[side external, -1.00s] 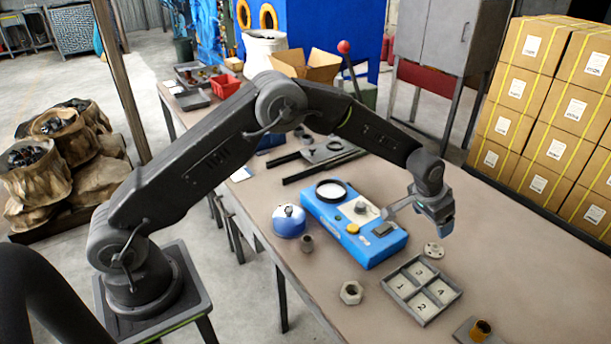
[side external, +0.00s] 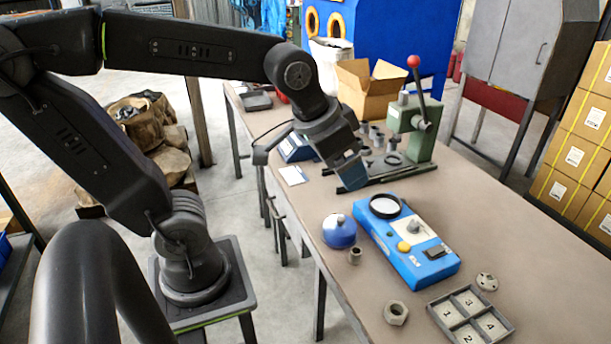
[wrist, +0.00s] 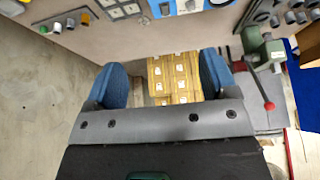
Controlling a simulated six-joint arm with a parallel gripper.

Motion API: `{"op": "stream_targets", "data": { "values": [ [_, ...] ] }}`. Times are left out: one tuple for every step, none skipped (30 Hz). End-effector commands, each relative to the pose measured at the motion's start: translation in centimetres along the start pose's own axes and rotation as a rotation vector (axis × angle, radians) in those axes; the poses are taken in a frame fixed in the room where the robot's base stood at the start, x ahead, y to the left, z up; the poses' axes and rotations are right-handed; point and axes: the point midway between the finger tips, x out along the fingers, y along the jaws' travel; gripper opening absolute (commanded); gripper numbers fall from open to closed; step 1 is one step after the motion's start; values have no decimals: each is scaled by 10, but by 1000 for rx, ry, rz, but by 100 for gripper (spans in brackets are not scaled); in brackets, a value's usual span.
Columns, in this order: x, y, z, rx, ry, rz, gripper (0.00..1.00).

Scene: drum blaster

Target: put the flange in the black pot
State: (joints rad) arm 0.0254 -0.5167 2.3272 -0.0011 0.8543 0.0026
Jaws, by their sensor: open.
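The flange (side external: 487,281) is a small pale disc with holes. It lies flat on the bench beside the numbered grey tray (side external: 470,314) in the side view. My gripper (side external: 350,178), with blue fingers, is raised over the bench near the green lever press, well away from the flange. In the wrist view my gripper (wrist: 163,78) has its fingers spread apart with nothing between them. I cannot pick out a black pot with certainty in either view.
The blue device (side external: 405,240) with a black-rimmed ring stands mid-bench. A blue round container (side external: 339,231), a small grey cylinder (side external: 355,256) and a hex nut (side external: 396,312) are near the front edge. The green press (side external: 412,125) has a red-knobbed lever. The bench is clear at right.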

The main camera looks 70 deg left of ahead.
Motion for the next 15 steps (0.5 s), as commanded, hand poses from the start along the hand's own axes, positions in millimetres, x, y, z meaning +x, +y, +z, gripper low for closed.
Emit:
{"op": "stream_targets", "data": {
  "values": [
    [-6,-2,17,-8,9,-4,79],
    [-7,-3,25,-11,11,-6,79],
    [-9,-4,35,-15,12,-8,79],
    [-9,-4,41,-18,13,-9,79],
    [-10,-4,46,-19,14,-10,79],
    [-10,-5,52,-22,14,-11,79],
    [-10,-5,55,-23,14,-12,82],
    [-10,-5,58,-24,15,-12,84],
    [-10,-5,60,-25,15,-13,84],
    [-10,-5,61,-25,14,-13,84],
    [-10,-5,61,-25,14,-13,84],
    [-10,-5,61,-25,14,-13,84],
    [-10,-5,61,-25,14,-13,84],
    [-10,-5,61,-25,14,-13,84],
    [-10,-5,61,-25,14,-13,84]
  ]
}}
